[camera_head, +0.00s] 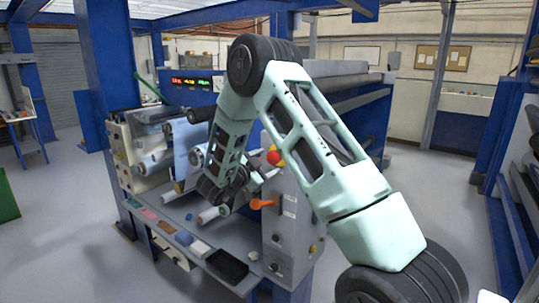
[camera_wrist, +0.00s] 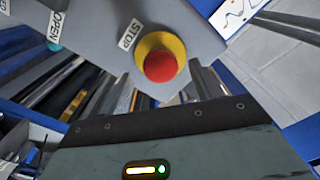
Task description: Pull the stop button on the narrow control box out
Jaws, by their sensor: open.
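The stop button (camera_wrist: 160,66) is a round red knob on a yellow collar, next to a STOP label in the wrist view. In the head view my gripper (camera_head: 258,178) is small and partly hidden near the box. I cannot tell whether the fingers touch the button.
An orange handle (camera_head: 262,203) sticks out from the box below the button. A shelf with a black tray (camera_head: 227,265) and small coloured blocks runs to its left. Rollers (camera_head: 155,165) and blue machine posts stand behind. The floor at right is clear.

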